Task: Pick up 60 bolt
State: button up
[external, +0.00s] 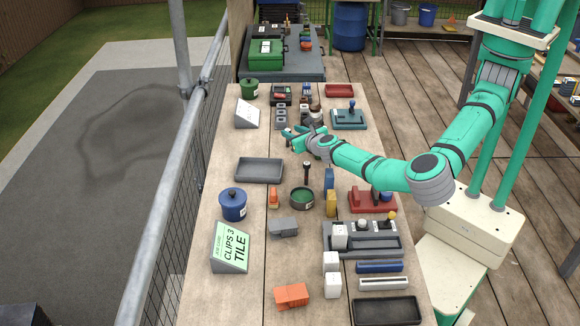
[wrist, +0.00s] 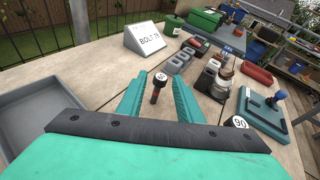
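In the external view my gripper (external: 291,138) is low over the middle of the bench, and the bolt there is largely hidden. A label card (wrist: 155,38) reading BOLT and a number stands beyond it.
A part labelled 90 (wrist: 238,122) is close to the right of my gripper. A grey tray (external: 259,170) lies on the near left, and a teal device with a blue knob (external: 349,117) is to the right. Grey blocks (wrist: 180,62) stand beyond. Bare wood surrounds the bolt.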

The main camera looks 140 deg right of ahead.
aim_at(283, 142)
jog(key=shift+w+a+f+m+y, duration=0.15)
jog(key=shift+a+f+m+y, duration=0.25)
jog(key=shift+a+f+m, duration=0.4)
jog(key=shift+d+f, duration=0.15)
jog(key=shift+f, duration=0.2)
jog(key=x, duration=1)
jog(key=shift+d+f, duration=0.2)
grip_shut()
